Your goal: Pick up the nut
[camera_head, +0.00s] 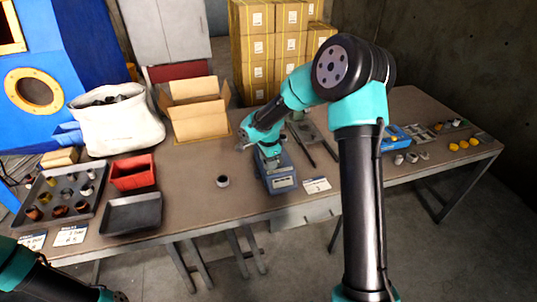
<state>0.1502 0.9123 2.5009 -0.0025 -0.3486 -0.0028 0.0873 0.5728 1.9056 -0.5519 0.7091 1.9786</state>
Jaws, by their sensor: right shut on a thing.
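My right gripper (270,163) points down over the blue-grey boxy device (284,181) near the front middle of the table. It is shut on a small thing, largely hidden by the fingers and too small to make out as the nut. A short dark ring-like part with a pale rim (222,181) stands on the table left of the device, apart from the gripper. Of my left arm only links show at the bottom left corner; its gripper is out of view.
A dark tray (91,209) of round metal parts, a red bin (132,172), an empty black tray (132,213), a white sack (121,127) and an open carton (199,110) fill the table's left. Yellow and grey pieces (463,144) lie at the right. The table's middle front is mostly clear.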

